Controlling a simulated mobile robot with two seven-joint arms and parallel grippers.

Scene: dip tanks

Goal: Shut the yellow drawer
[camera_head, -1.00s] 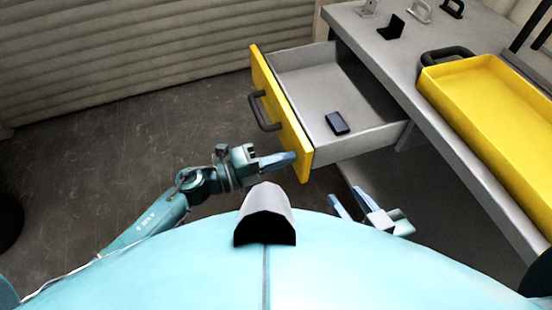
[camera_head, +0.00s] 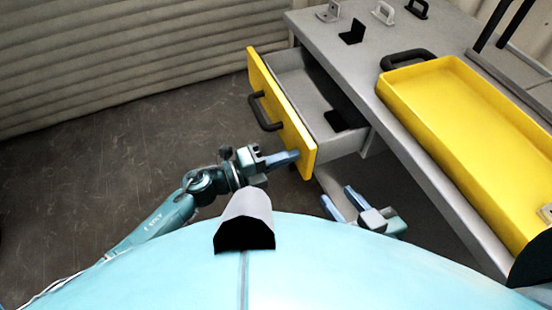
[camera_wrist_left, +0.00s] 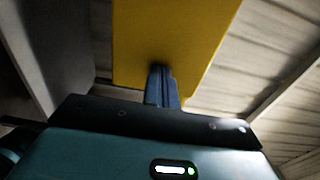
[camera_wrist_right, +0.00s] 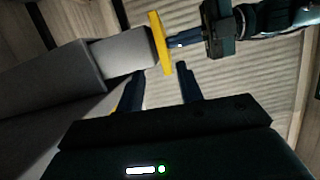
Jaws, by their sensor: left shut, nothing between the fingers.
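The yellow drawer front (camera_head: 283,112) stands out from the grey desk, with its dark handle (camera_head: 264,112) facing left. The drawer is part open, and its grey inside (camera_head: 300,85) shows with a dark object (camera_head: 338,122) in it. My left gripper (camera_head: 294,157) is shut and empty, its fingertips at the near end of the yellow front. In the left wrist view the shut fingers (camera_wrist_left: 161,75) meet the yellow panel (camera_wrist_left: 170,35). My right gripper (camera_head: 338,201) is open and empty, below the drawer's near side. In the right wrist view its fingers (camera_wrist_right: 160,85) stand apart.
A yellow tray (camera_head: 470,120) with a dark handle lies on the grey desk top (camera_head: 372,95). Several small hooks and brackets (camera_head: 351,32) stand at the desk's back. A ribbed wall (camera_head: 120,60) is behind. The floor (camera_head: 90,180) at left is clear.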

